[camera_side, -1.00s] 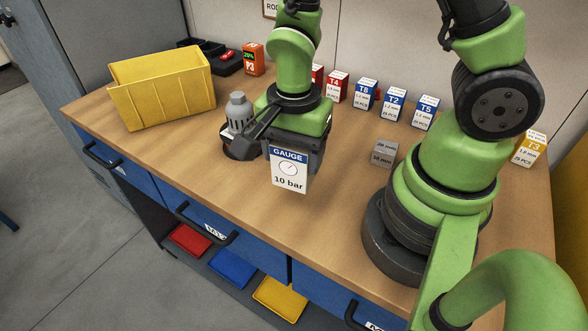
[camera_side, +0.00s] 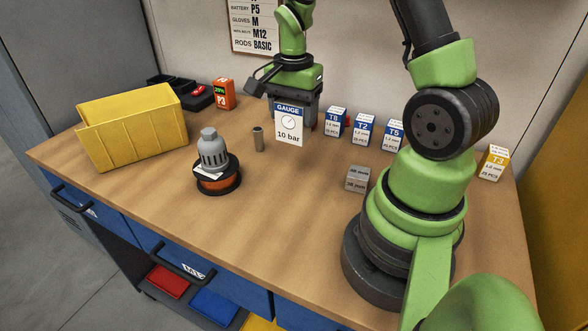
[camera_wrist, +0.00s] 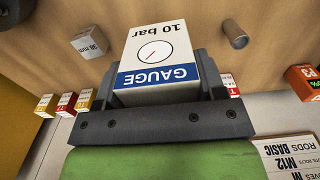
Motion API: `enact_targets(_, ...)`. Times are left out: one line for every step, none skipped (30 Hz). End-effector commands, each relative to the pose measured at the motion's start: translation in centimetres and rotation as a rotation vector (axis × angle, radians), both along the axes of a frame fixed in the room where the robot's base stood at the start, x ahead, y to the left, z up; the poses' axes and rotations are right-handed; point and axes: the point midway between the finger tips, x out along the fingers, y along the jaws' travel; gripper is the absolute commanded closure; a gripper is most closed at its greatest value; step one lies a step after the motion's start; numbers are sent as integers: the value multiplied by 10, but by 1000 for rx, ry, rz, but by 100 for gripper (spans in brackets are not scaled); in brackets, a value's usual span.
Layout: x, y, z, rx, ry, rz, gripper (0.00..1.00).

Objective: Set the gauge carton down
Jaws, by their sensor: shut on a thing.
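The gauge carton (camera_side: 289,127) is a white box with a blue GAUGE band, a dial picture and "10 bar". It is upright in the side view, over the back middle of the bench (camera_side: 275,215). My gripper (camera_side: 299,108) is shut on it from above, behind the printed face. In the wrist view the carton (camera_wrist: 157,50) sits between the two dark fingers. The side view does not clearly show whether its underside touches the bench.
Several small cartons, including T8 (camera_side: 334,121), stand to the right along the wall. A grey cylinder (camera_side: 258,139), a spool with a grey part (camera_side: 217,178) and a yellow bin (camera_side: 132,128) are left. A grey block (camera_side: 357,179) is right. The front middle is clear.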

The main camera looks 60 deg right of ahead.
Motion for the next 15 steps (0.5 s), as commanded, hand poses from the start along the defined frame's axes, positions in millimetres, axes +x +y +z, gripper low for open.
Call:
enact_targets(-1,-2,-8,3,6,-3,64)
enact_targets(-1,-3,-14,3,7,-1,64)
enact_targets(-2,-3,-22,4,8,-1,64)
enact_targets(-2,-2,-28,3,7,-2,64)
enact_targets(-2,-2,-33,3,7,-1,64)
enact_targets(-2,-2,-40,3,7,0,64)
enact_targets(-2,-2,-44,2,6,0,64)
enact_targets(-2,-2,-48,2,6,-1,64)
enact_targets(-1,-2,-51,1,4,-2,64)
enact_targets(-1,-2,-54,1,4,-2,64)
enact_targets(-1,-2,-57,1,4,-3,64)
enact_targets(-1,-2,-61,1,4,-2,64)
enact_targets(-1,-2,-66,1,6,-1,64)
enact_targets(-1,-2,-71,1,5,0,64)
enact_targets(-1,-2,-77,1,6,-1,64)
